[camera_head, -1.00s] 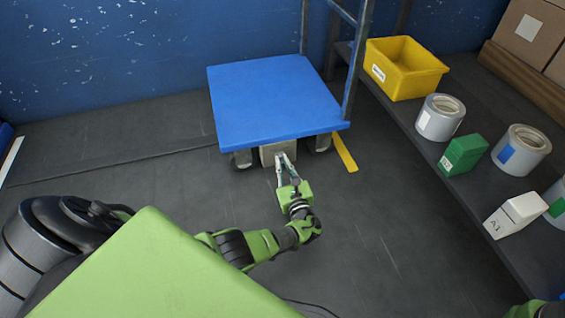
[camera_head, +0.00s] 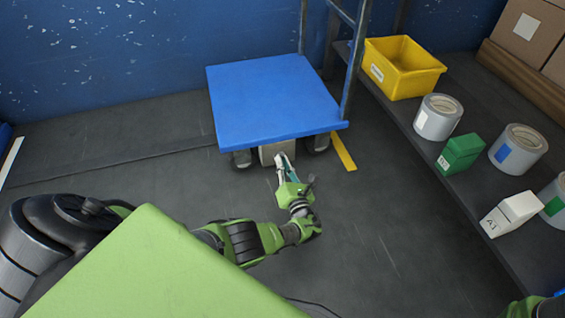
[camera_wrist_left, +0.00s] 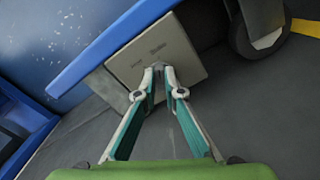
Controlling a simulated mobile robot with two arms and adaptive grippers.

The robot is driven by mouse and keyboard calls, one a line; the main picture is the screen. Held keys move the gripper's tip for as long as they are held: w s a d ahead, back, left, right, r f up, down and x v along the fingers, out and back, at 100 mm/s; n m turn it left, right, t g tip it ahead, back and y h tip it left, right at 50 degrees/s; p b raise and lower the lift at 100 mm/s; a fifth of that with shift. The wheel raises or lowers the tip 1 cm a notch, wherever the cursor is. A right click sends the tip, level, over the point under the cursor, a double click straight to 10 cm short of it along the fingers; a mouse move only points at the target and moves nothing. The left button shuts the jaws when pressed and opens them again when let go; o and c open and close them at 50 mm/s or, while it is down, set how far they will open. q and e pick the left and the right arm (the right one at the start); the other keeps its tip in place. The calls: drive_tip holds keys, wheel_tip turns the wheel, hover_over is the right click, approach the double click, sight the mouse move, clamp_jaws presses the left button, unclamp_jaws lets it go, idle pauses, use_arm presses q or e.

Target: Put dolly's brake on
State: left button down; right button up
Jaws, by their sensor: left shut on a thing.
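The dolly is a blue flat platform (camera_head: 270,100) on dark wheels, standing near the blue wall in the head view. A beige box (camera_head: 272,152) sits under its front edge; the wrist view shows the box's labelled face (camera_wrist_left: 165,50) tilted. My left gripper (camera_head: 281,160) reaches to the front of this box. In the wrist view its fingertips (camera_wrist_left: 158,70) come together at the box face, shut on a small part there, apparently the brake lever, mostly hidden by the tips.
A dark shelf (camera_head: 410,118) along the right holds a yellow bin (camera_head: 402,70), tape rolls (camera_head: 438,117), a green box (camera_head: 460,153) and a white box (camera_head: 510,213). A yellow floor strip (camera_head: 343,152) lies beside the dolly. The floor in front is clear.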

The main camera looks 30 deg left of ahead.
use_arm(q)
drive_tip(key=shift+w+a+r, duration=0.1)
drive_tip(key=shift+w, duration=0.05)
drive_tip(key=c, duration=2.1)
unclamp_jaws()
drive_tip(key=shift+c, duration=0.2)
drive_tip(key=v, duration=0.7)
drive_tip(key=shift+s+d, duration=0.2)
drive_tip(key=shift+s, duration=0.05)
